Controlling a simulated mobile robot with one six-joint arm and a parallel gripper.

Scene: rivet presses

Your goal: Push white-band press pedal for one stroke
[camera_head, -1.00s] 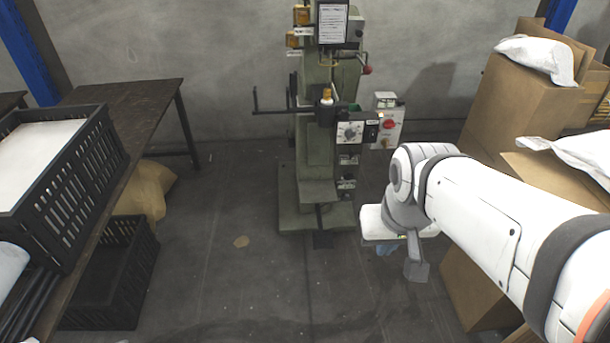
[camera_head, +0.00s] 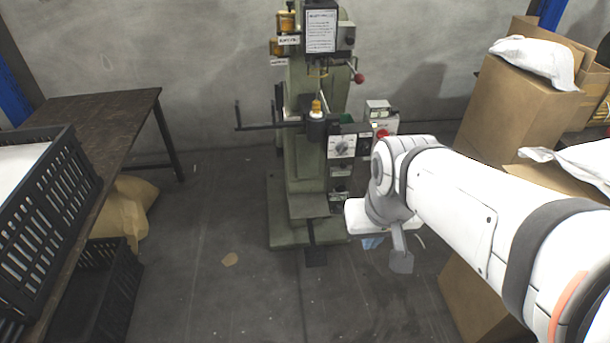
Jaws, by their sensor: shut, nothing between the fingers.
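A grey-green rivet press (camera_head: 306,165) stands upright against the back wall, in the middle of the view. A dark flat pedal (camera_head: 316,257) lies on the floor at the front of its base. I cannot make out a white band on the press. My white arm reaches in from the right, and my gripper (camera_head: 401,262) points down, shut and empty. In the picture it is right of the pedal, with a gap between them, and does not touch it. Its fingertips are too small to see clearly.
Cardboard boxes (camera_head: 512,112) with white bags stand on the right, close to my arm. A dark table (camera_head: 110,110) and black crates (camera_head: 62,205) are on the left. A red-knobbed control box (camera_head: 381,120) is beside the press.

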